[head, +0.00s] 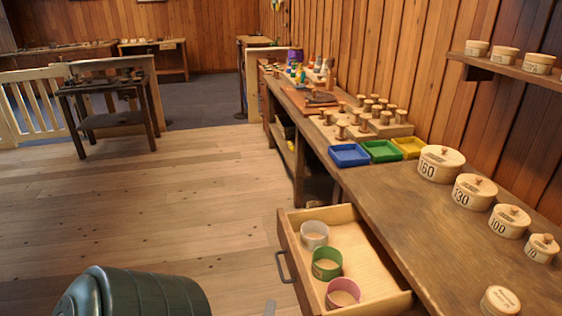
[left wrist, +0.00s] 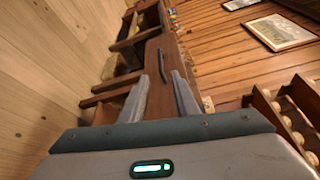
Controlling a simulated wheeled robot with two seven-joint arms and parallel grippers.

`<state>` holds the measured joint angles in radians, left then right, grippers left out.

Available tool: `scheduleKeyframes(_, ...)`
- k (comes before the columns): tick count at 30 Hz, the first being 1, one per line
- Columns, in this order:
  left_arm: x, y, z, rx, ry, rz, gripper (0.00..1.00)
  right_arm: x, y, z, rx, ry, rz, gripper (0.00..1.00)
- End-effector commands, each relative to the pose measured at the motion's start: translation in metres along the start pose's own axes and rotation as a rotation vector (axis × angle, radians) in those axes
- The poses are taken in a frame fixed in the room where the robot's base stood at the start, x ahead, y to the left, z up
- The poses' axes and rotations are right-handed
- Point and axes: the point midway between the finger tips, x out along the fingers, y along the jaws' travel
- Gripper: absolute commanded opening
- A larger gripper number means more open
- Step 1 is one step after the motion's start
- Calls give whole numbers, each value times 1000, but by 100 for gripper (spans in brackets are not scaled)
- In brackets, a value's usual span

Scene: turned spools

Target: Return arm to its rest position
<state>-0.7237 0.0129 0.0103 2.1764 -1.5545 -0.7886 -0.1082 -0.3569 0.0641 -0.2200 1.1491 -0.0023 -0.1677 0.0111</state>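My right gripper is in neither view.
An open drawer (head: 375,262) holds a grey ring (head: 314,230), a green ring (head: 327,257) and a pink ring (head: 343,286). The workbench (head: 410,216) carries spools, blue, green and yellow trays and round numbered boxes.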

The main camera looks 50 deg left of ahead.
Motion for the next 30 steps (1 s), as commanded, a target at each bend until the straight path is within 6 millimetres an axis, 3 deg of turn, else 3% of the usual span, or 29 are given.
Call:
scheduleKeyframes(11, 0, 2, -1, -2, 3, 4, 28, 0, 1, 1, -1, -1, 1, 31)
scheduleKeyframes(14, 1, 11, -7, -12, 16, 24, 28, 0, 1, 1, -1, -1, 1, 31)
scheduleKeyframes(17, 2, 31, -19, -38, 46, 73, 28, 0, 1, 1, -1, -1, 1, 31)
scheduleKeyframes(23, -5, 109, -67, -146, 155, 265, 28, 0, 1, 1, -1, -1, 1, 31)
scheduleKeyframes(30, -43, 232, -145, -371, 298, 609, 28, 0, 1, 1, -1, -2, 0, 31)
